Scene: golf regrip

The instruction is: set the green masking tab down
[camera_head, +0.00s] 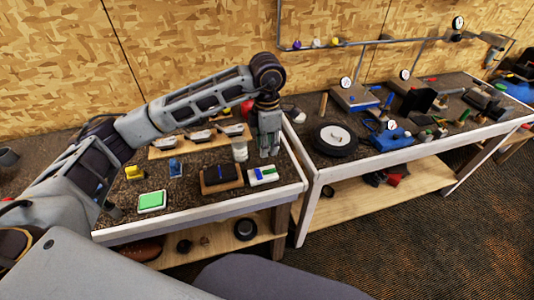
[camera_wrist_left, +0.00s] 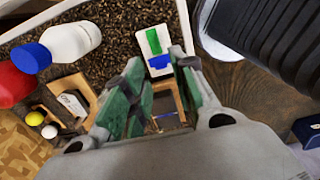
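A green tab (camera_head: 256,174) lies on the white block (camera_head: 251,182), beside a blue piece (camera_head: 268,171). In the left wrist view the green tab (camera_wrist_left: 154,41) shows on the white block (camera_wrist_left: 145,34), with the blue piece (camera_wrist_left: 159,61) just below it in the picture. My left gripper (camera_head: 269,153) points down above the bench, just behind the white block in the head view. Its fingers (camera_wrist_left: 156,60) are spread, with no object seen gripped between them. The white block shows beyond the fingertips. My right gripper is not in view.
A brown and black block (camera_head: 220,179) sits left of the white block, and a white bottle (camera_head: 240,151) stands close behind. A green-topped pad (camera_head: 152,201) lies nearer the bench's front left. A second bench (camera_head: 310,175) with a wheel (camera_head: 335,140) stands to the right.

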